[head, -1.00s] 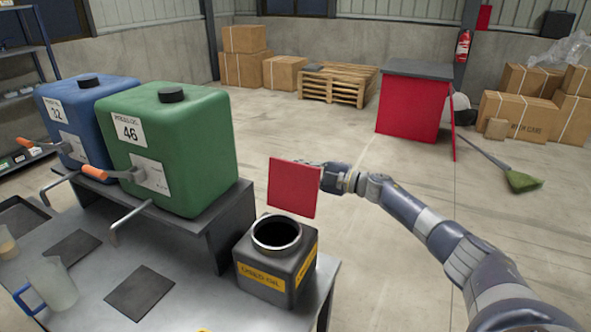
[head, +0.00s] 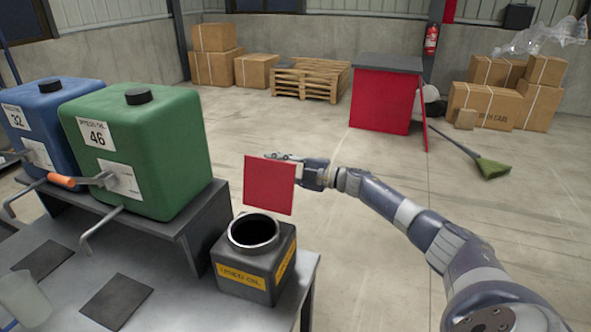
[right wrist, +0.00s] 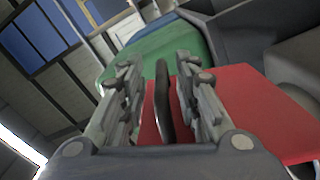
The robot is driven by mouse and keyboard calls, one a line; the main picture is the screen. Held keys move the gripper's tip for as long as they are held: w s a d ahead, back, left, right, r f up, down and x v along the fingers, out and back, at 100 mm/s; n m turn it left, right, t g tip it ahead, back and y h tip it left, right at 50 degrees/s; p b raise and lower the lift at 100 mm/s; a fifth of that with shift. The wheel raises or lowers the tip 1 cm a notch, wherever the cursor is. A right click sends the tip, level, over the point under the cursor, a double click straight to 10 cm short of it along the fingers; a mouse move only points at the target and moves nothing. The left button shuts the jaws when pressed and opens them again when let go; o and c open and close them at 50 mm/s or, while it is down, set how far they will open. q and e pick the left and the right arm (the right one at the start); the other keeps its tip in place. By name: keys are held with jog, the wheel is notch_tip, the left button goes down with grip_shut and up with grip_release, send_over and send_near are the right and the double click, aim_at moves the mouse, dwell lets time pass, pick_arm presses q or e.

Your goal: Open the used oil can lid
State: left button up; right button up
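The dark grey used oil can (head: 240,284) stands at the bench's right end, with a yellow label and its round mouth open. A red square lid (head: 269,185) stands upright just behind the mouth; I cannot see whether it is joined to the can. My right gripper (head: 285,158) is behind the lid at its top right edge. In the right wrist view a dark handle (right wrist: 163,100) in front of the red lid (right wrist: 250,105) lies between the fingers of my right gripper (right wrist: 157,70), with gaps on both sides. My left gripper is not in view.
A green oil tank (head: 160,165) and a blue tank (head: 40,120) stand on a raised rack (head: 215,215) left of the can. Dark mats (head: 117,302) and a clear jug (head: 22,298) are on the bench.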

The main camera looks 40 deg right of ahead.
jog(key=v, duration=1)
jog(key=shift+s+d, duration=0.15)
jog(key=shift+s, duration=0.1)
dwell(0.3)
